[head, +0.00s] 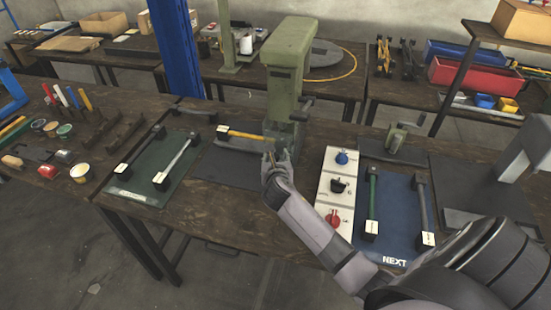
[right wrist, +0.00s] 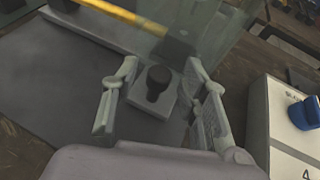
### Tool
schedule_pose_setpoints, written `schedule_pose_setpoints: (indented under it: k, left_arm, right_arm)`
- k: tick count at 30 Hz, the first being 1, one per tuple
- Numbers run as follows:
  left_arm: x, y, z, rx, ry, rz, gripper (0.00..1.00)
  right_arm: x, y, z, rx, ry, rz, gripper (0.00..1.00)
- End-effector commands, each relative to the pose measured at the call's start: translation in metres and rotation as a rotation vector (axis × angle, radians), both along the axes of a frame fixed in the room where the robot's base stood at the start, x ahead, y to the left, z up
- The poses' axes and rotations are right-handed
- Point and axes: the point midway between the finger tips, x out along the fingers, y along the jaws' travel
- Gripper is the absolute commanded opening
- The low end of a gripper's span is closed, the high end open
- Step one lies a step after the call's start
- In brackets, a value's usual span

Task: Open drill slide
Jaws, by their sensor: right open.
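The green press (head: 287,75) stands on the bench in the middle of the head view. My right gripper (head: 270,157) is at the front of its foot, fingers pointing toward the press. In the right wrist view my right gripper (right wrist: 161,66) is open. A black knob (right wrist: 158,80) on a small pale grey block (right wrist: 151,97) lies between its fingers, with gaps on both sides. A translucent greenish panel (right wrist: 205,35) is just beyond the knob. I cannot tell which of these parts is the drill slide. My left gripper is not in view.
A yellow bar (head: 240,135) lies left of the press foot. A white control panel (head: 333,205) with blue, black and red knobs is close to the right of my arm. A blue mat (head: 400,205) and a green mat (head: 135,183) hold bars with black ends.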

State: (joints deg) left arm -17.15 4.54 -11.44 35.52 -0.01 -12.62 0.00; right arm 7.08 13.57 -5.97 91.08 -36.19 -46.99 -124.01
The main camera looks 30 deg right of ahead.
Motion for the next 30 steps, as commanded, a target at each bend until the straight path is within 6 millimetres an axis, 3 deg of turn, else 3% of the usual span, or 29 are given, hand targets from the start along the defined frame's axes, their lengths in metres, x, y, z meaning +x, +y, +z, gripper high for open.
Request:
schedule_pose_setpoints:
  k: [3,21,30]
  left_arm:
    - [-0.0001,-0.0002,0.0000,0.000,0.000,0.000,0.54]
    - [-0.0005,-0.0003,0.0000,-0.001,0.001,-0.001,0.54]
    - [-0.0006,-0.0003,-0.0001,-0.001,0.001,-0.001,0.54]
  right_arm:
    - [-0.0001,0.0002,0.0000,0.000,0.000,0.000,0.39]
    - [-0.0004,0.0004,-0.0001,0.000,0.000,0.000,0.00]
    - [-0.0004,0.0004,-0.0001,0.000,0.000,0.000,0.00]
